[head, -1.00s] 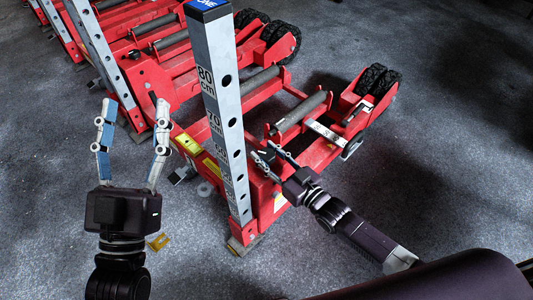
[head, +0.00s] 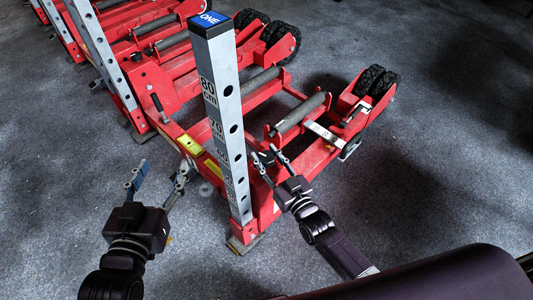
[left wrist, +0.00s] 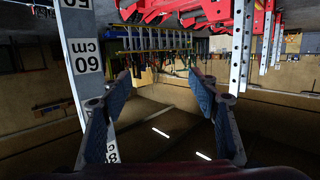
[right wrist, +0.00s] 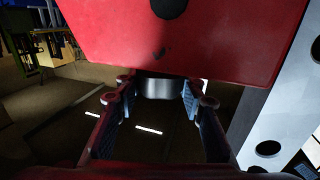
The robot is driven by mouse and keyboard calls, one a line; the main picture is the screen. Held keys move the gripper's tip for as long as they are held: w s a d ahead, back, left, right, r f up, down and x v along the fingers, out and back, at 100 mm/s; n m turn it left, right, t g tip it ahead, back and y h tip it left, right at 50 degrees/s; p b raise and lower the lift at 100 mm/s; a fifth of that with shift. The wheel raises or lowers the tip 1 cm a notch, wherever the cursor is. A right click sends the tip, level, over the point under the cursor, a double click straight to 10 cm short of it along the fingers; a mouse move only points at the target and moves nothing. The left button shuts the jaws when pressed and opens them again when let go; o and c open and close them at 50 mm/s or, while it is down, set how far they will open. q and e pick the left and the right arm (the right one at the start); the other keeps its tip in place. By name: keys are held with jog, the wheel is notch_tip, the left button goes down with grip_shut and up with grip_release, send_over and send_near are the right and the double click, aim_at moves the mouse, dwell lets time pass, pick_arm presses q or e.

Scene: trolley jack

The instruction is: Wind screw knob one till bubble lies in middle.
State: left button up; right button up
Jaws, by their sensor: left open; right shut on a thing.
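The grey upright post marked ONE (head: 228,120) stands on the front of a red trolley jack (head: 262,190). My right gripper (head: 265,154) reaches the red frame just right of the post. In the right wrist view its fingers are closed around a short grey round knob (right wrist: 155,88) under a red plate. A yellow level (head: 190,145) sits on the red frame left of the post; its bubble is too small to read. My left gripper (head: 163,170) is open and empty, left of the post. The left wrist view shows its spread fingers (left wrist: 165,88) beside the post.
A pale round part (head: 206,188) shows low, left of the post. More red jacks with grey posts (head: 105,55) stand in a row at the back left. Rollers (head: 300,113) and black wheels (head: 377,82) lie behind. The grey floor at right is clear.

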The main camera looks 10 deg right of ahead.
jog(key=m+h, duration=0.1)
jog(key=h+p, duration=0.1)
jog(key=shift+w+r+m+t+h, duration=0.1)
jog(key=shift+r+m+t+h, duration=0.05)
jog(key=shift+m+t+h, duration=0.2)
pick_arm(q)
jog(key=s+a+f+g+y, duration=0.1)
jog(key=s+a+f+g, duration=0.1)
jog(key=s+f+g, duration=0.2)
notch_tip(320, 180, down, 4)
jog(key=shift+s+r, duration=0.1)
jog(key=shift+s, duration=0.05)
jog(key=shift+a, duration=0.1)
pick_arm(e)
jog(key=o, duration=1.2)
jog(key=s, duration=0.4)
jog(key=s+d, duration=0.1)
jog(key=s, duration=0.7)
jog(key=shift+d, duration=0.35)
